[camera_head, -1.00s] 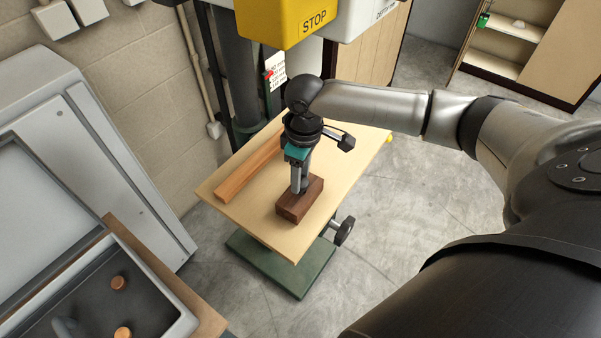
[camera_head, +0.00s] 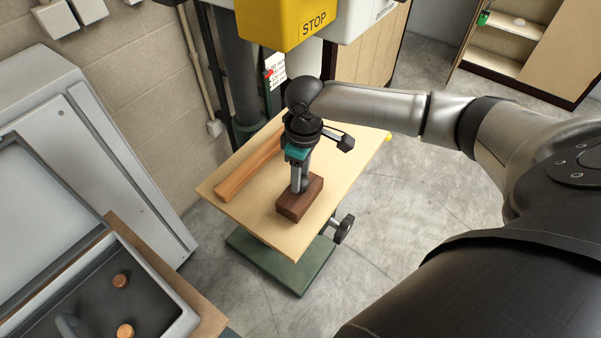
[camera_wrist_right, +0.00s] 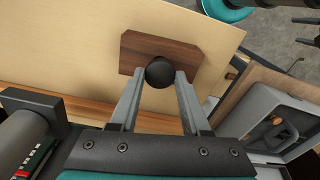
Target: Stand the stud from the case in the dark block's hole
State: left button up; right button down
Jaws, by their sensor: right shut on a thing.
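The dark brown wooden block (camera_head: 292,209) lies near the front corner of the pale table. My right gripper (camera_head: 300,187) points down over it, with its fingertips close to the block's top. In the right wrist view, the fingers are shut on a dark, round-topped thing, seemingly the stud (camera_wrist_right: 160,71), which shows against the dark block (camera_wrist_right: 190,53). The stud's lower part and the block's hole are hidden, so I cannot tell whether it is in the hole. The open case (camera_head: 184,325) is at the lower left. My left gripper is not in view.
A long orange-brown wooden bar (camera_head: 238,178) lies along the table's left side. The pale table (camera_head: 345,160) is clear to the right of the gripper. A yellow STOP housing (camera_head: 290,22) hangs above the table's back. Round wooden pieces (camera_head: 121,281) sit in the case.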

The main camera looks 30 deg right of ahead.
jog(key=shift+f+p, duration=0.4)
jog(key=shift+p, duration=0.35)
dwell(0.9)
grip_release()
dwell(0.7)
jog(key=shift+r+p, duration=1.05)
jog(key=shift+r, duration=2.5)
